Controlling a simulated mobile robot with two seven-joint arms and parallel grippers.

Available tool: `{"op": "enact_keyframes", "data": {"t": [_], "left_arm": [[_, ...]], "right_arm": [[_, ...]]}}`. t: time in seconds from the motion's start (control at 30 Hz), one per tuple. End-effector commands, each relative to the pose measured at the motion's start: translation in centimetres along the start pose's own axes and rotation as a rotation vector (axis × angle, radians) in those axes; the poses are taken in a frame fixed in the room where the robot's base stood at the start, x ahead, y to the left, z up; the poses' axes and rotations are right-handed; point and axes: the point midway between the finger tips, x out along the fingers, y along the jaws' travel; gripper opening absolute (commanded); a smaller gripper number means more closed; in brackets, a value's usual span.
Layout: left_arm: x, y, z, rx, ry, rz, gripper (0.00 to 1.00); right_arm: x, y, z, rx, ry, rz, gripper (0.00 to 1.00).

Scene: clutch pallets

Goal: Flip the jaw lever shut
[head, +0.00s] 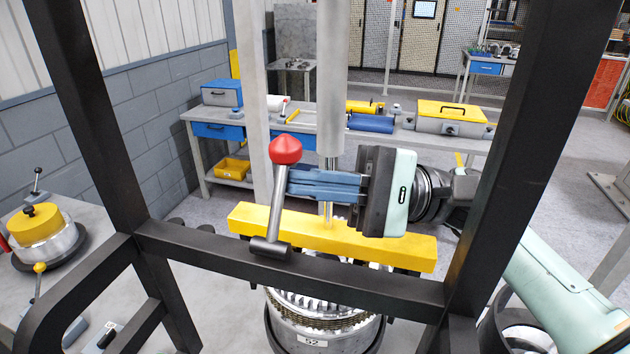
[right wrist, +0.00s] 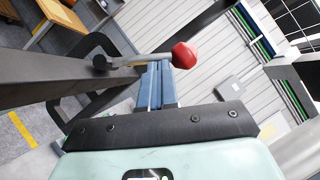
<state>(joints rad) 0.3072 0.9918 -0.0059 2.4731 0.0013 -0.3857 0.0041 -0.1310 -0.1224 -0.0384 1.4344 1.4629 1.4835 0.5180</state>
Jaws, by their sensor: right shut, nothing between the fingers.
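The jaw lever (head: 277,205) is a grey rod with a red ball knob (head: 285,149) on top and a dark pivot at its foot, by the yellow bar (head: 340,237). It stands nearly upright in the head view, leaning slightly right. My right gripper (head: 291,183) is shut and empty, its blue fingers pointing left just beside the rod below the knob. In the right wrist view the rod (right wrist: 142,60) crosses just past the fingertips (right wrist: 160,66); I cannot tell whether they touch. My left gripper is not in view.
Black frame posts (head: 510,150) and a crossbar (head: 330,275) surround the jaw. A toothed metal clutch (head: 325,325) sits beneath the yellow bar. A grey table with a yellow-topped part (head: 33,222) is at left. A workbench (head: 480,150) stands behind.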

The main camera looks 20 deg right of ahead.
Motion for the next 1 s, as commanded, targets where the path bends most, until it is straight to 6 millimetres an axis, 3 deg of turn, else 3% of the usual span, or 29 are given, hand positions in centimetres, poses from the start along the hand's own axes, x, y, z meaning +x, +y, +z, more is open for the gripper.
{"op": "enact_keyframes", "data": {"t": [0.37, 1.0], "left_arm": [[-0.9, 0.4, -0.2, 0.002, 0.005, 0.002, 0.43], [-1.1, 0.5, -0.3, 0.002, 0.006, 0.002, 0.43]], "right_arm": [[0.7, -0.6, 1.1, -0.124, -0.005, 0.081, 0.00], [1.5, -0.8, 2.3, -0.116, -0.003, 0.076, 0.00]]}}
